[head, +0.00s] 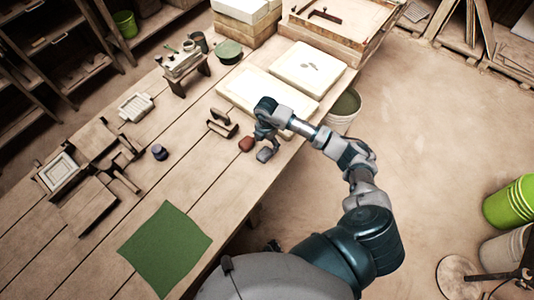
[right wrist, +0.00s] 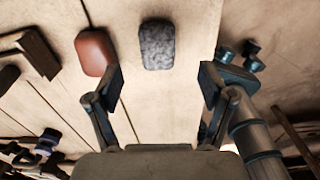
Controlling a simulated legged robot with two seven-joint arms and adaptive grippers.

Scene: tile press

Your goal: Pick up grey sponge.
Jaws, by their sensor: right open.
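The grey sponge (head: 265,154) is a speckled rounded block lying on the wooden table near its right edge. In the right wrist view the grey sponge (right wrist: 156,45) lies ahead of and between my open fingers, apart from both. A reddish-brown block (head: 246,144) lies just to its left; it also shows in the right wrist view (right wrist: 95,52), near the left fingertip. My right gripper (head: 267,137) is over the table beside the two blocks; in the right wrist view the gripper (right wrist: 161,82) is open and empty. I do not see my left gripper.
A wooden-handled tool (head: 222,124) lies left of the blocks. Pale slabs (head: 307,68) lie behind the gripper. A green mat (head: 166,247) covers part of the near table. A bucket (head: 344,106) stands on the floor beyond the table's right edge. The table between mat and blocks is clear.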

